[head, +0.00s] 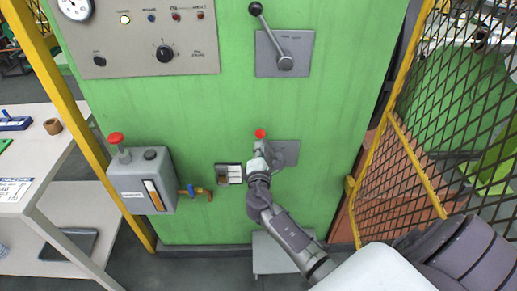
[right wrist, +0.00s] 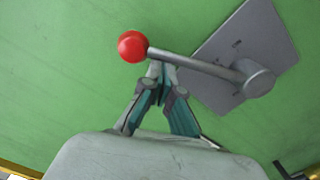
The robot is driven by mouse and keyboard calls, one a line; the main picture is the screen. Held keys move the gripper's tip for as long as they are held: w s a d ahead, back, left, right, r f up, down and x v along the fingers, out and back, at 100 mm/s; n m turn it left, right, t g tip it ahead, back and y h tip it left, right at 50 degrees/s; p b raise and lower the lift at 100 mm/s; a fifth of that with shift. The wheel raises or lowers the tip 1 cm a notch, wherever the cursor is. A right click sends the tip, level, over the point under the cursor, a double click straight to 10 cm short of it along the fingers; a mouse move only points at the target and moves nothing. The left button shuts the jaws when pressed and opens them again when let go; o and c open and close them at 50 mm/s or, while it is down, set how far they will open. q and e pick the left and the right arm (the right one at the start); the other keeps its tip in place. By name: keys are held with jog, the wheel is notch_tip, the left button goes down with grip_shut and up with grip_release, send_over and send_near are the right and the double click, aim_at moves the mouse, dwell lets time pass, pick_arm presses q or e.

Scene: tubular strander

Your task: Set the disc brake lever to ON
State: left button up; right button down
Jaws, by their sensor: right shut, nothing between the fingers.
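A lever with a red ball knob (head: 260,133) is mounted on a grey plate (head: 290,148) low on the green panel. In the right wrist view the red ball (right wrist: 132,46) is at the left end of a grey rod (right wrist: 195,64), which runs to a round hub (right wrist: 256,78) on the plate (right wrist: 240,40). The plate's markings are too small to read. My right gripper (head: 260,152) is shut and empty, its fingertips (right wrist: 160,72) at the rod close to the ball. I cannot tell whether they touch it. My left gripper is out of view.
A black-knobbed lever (head: 270,35) on another plate is above. A control panel (head: 140,45) is at upper left, a grey box with a red knob (head: 148,178) at left. A yellow-framed mesh guard (head: 420,150) stands at right, a white table (head: 45,160) at far left.

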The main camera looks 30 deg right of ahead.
jog(key=shift+s+d+r+m, duration=0.1)
jog(key=shift+d+r+m, duration=0.1)
jog(key=shift+m, duration=0.1)
jog(key=shift+d, duration=0.1)
jog(key=shift+s+d+r+m+b, duration=0.4)
jog(key=shift+s+d+m+b, duration=0.15)
jog(key=shift+d+m, duration=0.35)
jog(key=s+d+m+b, duration=0.2)
jog(key=s+d+m, duration=0.2)
jog(key=d+m, duration=0.2)
jog(key=shift+r+m, duration=0.15)
jog(key=shift+m, duration=0.75)
jog(key=shift+d, duration=0.15)
